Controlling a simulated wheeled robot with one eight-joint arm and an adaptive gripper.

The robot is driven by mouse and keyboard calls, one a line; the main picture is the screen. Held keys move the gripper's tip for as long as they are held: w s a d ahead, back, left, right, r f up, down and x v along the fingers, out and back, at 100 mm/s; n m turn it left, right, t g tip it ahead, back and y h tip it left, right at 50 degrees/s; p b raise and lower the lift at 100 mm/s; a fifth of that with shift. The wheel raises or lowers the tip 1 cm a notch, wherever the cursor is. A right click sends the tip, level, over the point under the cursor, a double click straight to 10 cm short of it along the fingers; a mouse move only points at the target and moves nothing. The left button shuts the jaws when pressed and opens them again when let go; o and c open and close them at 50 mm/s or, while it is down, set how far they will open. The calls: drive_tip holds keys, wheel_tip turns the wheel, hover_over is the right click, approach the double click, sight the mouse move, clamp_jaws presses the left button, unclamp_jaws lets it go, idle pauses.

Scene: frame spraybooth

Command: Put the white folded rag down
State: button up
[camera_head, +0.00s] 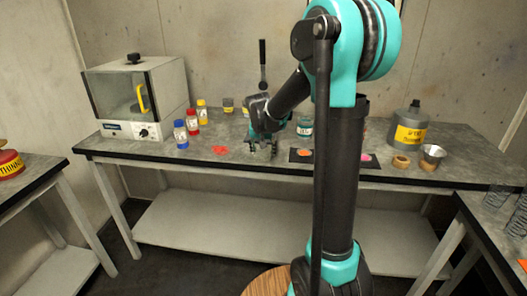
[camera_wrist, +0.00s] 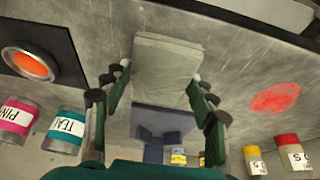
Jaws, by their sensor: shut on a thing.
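The white folded rag (camera_wrist: 168,58) is a pale, flat, block-like bundle between my fingers in the wrist view. My gripper (camera_wrist: 160,88) is shut on it, with one dark finger at each side. In the head view my gripper (camera_head: 262,150) points down over the front part of the grey workbench (camera_head: 228,168), between a red patch and a black mat. The rag cannot be made out clearly there. I cannot tell whether its underside touches the bench top.
A red patch (camera_head: 220,150) lies left of my gripper, and a black mat (camera_head: 293,158) with an orange-filled cup lies right. Blue (camera_head: 181,134), red (camera_head: 192,122) and yellow (camera_head: 202,110) bottles stand at left. A grey jug (camera_head: 410,124) stands farther right. The bench's front edge is near.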

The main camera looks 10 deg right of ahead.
drive_tip(key=shift+f, duration=0.1)
drive_tip(key=o, duration=1.2)
drive_tip(key=v, duration=1.2)
drive_tip(key=s+d+f+n, duration=0.1)
drive_tip(key=s+d+f, duration=0.1)
drive_tip(key=s+f, duration=0.7)
drive_tip(key=s+d+f+n+y, duration=0.1)
drive_tip(key=s+d+f+n, duration=0.1)
drive_tip(key=s+f, duration=0.8)
drive_tip(key=s+d, duration=0.1)
drive_tip(key=s, duration=0.5)
drive_tip(key=shift+s+d+n, duration=0.3)
